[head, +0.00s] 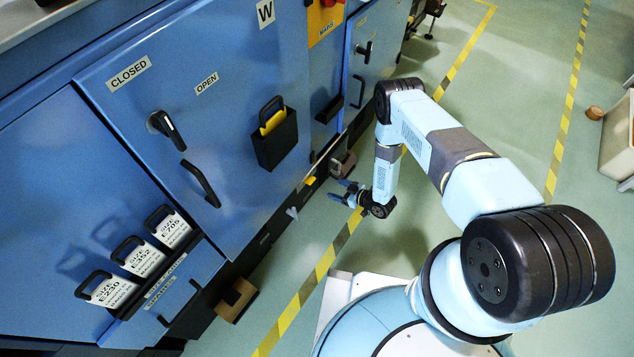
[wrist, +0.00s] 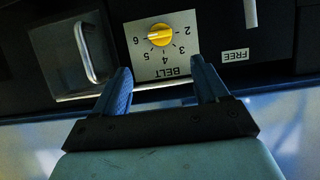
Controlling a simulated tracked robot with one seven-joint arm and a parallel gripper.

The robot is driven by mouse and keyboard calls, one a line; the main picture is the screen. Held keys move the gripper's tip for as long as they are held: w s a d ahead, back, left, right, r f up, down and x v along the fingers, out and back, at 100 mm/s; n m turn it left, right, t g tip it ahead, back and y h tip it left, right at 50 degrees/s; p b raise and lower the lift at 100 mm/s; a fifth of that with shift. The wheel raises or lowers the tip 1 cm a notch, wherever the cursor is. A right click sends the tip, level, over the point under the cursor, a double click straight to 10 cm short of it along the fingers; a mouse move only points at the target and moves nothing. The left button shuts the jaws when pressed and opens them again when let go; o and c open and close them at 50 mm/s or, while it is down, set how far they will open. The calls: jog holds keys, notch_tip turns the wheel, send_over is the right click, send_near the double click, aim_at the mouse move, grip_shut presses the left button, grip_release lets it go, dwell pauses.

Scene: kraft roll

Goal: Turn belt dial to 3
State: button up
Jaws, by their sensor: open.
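The yellow belt dial (wrist: 160,34) sits on a pale plate marked BELT (wrist: 168,72), which appears upside down in the wrist view. Numbers 2 to 6 show around the dial. Its light pointer mark is at its left side, toward the 6. My gripper (wrist: 160,72) is open and empty. Its two blue fingers stand either side of the plate's lower part in the picture, below the dial and apart from it. In the head view my gripper (head: 345,193) is low beside the blue machine; I cannot make out the dial there.
A metal handle (wrist: 86,52) is left of the plate and a FREE label (wrist: 234,55) right of it. The blue machine (head: 140,95) has a CLOSED/OPEN handle (head: 166,127). A brown block (head: 236,299) lies by its base.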

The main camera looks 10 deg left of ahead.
aim_at(312, 181)
jog(key=x, duration=1.2)
jog(key=shift+s+f, duration=0.1)
jog(key=c, duration=1.1)
jog(key=shift+o, duration=0.2)
